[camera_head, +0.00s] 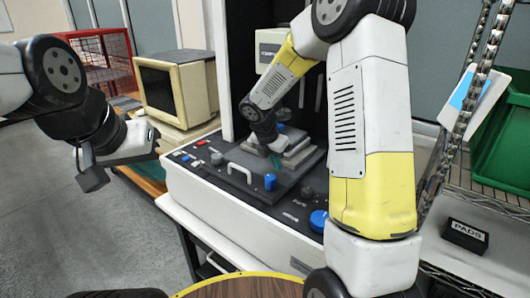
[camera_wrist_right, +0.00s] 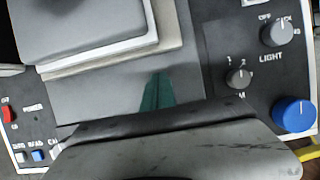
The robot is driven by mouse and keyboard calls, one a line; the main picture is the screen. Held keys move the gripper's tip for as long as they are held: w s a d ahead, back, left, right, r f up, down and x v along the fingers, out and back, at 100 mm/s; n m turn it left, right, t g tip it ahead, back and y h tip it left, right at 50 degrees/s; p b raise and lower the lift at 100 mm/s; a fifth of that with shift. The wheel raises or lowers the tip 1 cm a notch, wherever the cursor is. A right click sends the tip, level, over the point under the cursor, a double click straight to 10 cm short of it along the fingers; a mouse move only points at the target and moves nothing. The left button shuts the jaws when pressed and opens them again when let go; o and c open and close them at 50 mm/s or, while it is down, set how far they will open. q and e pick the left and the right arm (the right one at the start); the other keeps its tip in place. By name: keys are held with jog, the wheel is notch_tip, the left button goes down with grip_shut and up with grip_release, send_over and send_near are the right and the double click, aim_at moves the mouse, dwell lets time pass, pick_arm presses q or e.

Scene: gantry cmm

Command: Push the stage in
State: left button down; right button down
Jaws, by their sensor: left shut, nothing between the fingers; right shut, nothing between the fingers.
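The stage (camera_head: 297,157) is a stack of grey and pale plates on the machine's black deck, under the measuring head. In the right wrist view the stage (camera_wrist_right: 85,70) fills the upper left. My right gripper (camera_head: 276,163) reaches down at the stage's front part. Its teal fingertips (camera_wrist_right: 157,92) are together with nothing between them, over a grey plate near the stacked plates. I cannot tell whether they touch it. A white handle (camera_head: 240,172) stands at the plate's front left. My left gripper (camera_head: 86,165) is shut and empty, hanging left of the machine.
The deck carries a blue knob (camera_head: 318,220), grey dials (camera_wrist_right: 239,77) and coloured buttons (camera_head: 200,143). A beige monitor (camera_head: 178,88) stands behind left. A hanging chain (camera_head: 465,110), green bin (camera_head: 510,130) and PADS box (camera_head: 465,235) are at right. Open floor lies left.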

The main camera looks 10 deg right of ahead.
aim_at(286, 157)
jog(key=shift+w+d, duration=0.9)
jog(key=shift+d, duration=0.05)
jog(key=shift+w+d, duration=1)
jog(key=shift+d, duration=0.05)
jog(key=shift+r, duration=0.1)
jog(key=shift+s+a, duration=0.1)
jog(key=shift+a, duration=0.05)
